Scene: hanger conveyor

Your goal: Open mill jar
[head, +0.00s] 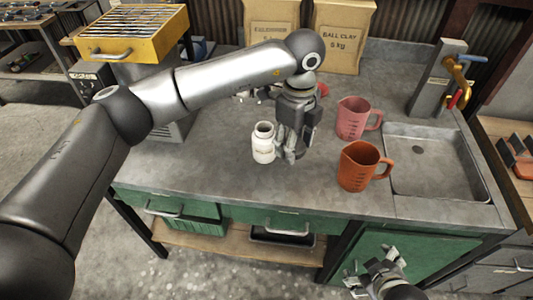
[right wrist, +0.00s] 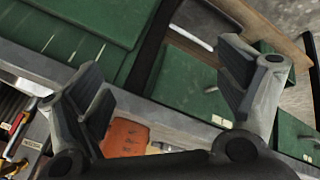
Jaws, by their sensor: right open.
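A white jar (head: 263,146) with a label stands upright on the grey worktop. Its narrower top has a pale rim around a darker centre; I cannot tell whether a lid is on it. My left gripper (head: 288,154) points down just right of the jar, close beside it. Its fingertips are too small and overlapped to show whether they are open or touching the jar. My right gripper (head: 372,272) is low in front of the green cabinet, away from the jar. In the right wrist view it (right wrist: 168,92) is open and empty between its fingers.
An orange jug (head: 357,167) and a pink jug (head: 352,118) stand right of my left gripper. A sink (head: 438,196) with a tap is farther right. Paper sacks (head: 341,35) stand at the back. The worktop (head: 215,168) left of the jar is clear.

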